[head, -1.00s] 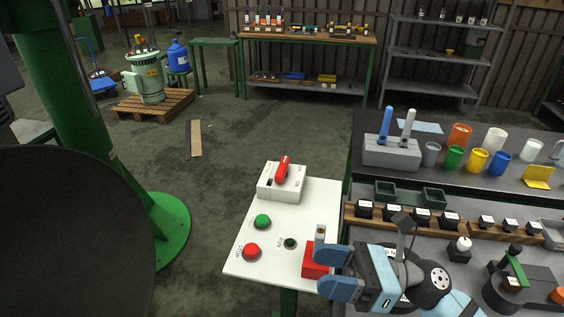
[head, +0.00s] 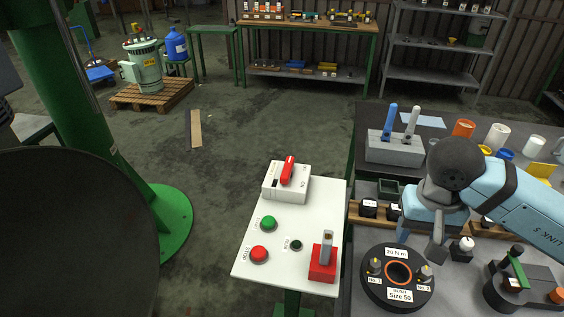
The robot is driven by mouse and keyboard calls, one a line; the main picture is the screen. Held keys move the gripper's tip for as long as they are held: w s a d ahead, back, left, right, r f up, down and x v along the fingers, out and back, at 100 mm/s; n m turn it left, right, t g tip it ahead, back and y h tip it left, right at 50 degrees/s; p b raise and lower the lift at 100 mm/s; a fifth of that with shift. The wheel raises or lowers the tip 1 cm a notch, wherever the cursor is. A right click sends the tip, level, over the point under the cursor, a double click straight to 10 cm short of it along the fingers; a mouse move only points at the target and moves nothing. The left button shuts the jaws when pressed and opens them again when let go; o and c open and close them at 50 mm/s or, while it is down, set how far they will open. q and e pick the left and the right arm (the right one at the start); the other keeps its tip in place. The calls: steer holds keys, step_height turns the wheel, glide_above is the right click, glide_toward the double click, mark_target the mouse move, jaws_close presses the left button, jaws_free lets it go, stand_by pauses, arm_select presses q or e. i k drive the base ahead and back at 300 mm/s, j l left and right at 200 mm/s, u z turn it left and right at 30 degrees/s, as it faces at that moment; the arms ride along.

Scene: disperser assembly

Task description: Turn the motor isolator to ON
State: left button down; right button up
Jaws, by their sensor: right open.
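The motor isolator is a white box (head: 303,190) with a red handle (head: 287,171) at the far end of the white panel (head: 315,210). The handle points away from me, leaning slightly right; its small markings are too small to read surely. My right gripper (head: 403,236) is light blue, open and empty, well to the right of the isolator above the grey bench. It is partly hidden by its own wrist, and it touches nothing that I can make out. My left gripper is not in view.
The panel also bears a green button (head: 268,224), a red button (head: 259,254), a small dark green button (head: 296,245) and a red block with an upright metal piece (head: 323,262). A black round fixture (head: 398,290) lies on the bench. The space above the panel is clear.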

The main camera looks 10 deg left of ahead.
mark_target(287, 174)
steer(key=i+j, duration=0.25)
steer(key=j, duration=0.15)
steer(key=i+j, duration=0.2)
steer(key=j, duration=0.15)
steer(key=i+j, duration=0.25)
steer(key=j, duration=0.15)
steer(key=i+j, duration=0.25)
steer(key=j, duration=0.15)
